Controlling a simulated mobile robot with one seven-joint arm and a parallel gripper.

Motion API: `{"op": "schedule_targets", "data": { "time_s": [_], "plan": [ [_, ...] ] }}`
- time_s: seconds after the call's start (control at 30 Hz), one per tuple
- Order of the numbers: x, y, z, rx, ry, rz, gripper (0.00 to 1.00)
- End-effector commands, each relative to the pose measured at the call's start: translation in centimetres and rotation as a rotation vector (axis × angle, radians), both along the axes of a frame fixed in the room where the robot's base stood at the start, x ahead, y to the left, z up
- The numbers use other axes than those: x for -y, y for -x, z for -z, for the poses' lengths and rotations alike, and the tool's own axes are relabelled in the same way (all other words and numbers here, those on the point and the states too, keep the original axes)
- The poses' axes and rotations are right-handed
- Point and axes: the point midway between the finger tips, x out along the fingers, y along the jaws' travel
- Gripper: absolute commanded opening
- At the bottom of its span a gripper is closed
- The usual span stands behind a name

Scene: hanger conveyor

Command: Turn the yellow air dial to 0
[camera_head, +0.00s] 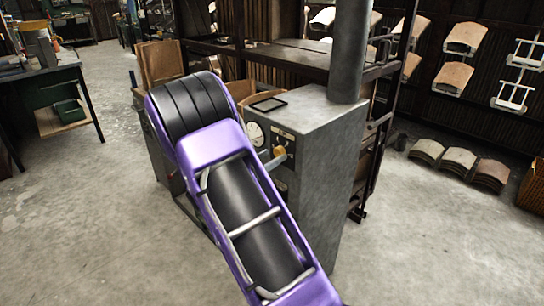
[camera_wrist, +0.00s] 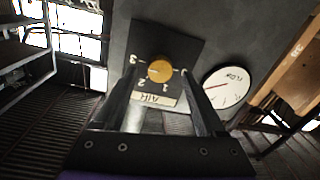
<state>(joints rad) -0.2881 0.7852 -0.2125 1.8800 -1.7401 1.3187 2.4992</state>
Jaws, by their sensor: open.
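The yellow air dial (camera_wrist: 160,70) is a round knob on a dark plate (camera_wrist: 178,46) marked AIR, with the numbers upside down in the wrist view. The 3, 2 and 1 can be read around it; I cannot tell clearly where the knob points. My gripper (camera_wrist: 159,77) is open, with one finger to each side of the dial in the picture. I cannot tell whether they touch it. In the head view the yellow dial (camera_head: 279,152) shows on the front of a grey metal cabinet (camera_head: 335,165), beside my purple arm.
A round white gauge (camera_wrist: 225,87) marked FLOW sits beside the dial plate. A thick grey pipe (camera_head: 348,50) rises from the cabinet. A dark metal rack (camera_head: 374,150) stands behind it, and a workbench (camera_head: 50,75) is at far left. The concrete floor around is mostly clear.

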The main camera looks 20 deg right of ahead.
Motion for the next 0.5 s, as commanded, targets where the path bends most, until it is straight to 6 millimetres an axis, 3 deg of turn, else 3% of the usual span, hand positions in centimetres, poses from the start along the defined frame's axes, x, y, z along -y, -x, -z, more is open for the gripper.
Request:
{"op": "schedule_targets", "data": {
  "time_s": [0.4,0.5],
  "plan": [
    [0.95,-0.41,-0.02,0.000,0.000,0.000,0.73],
    [0.94,-0.39,-0.01,0.000,0.000,0.000,0.56]
  ]
}}
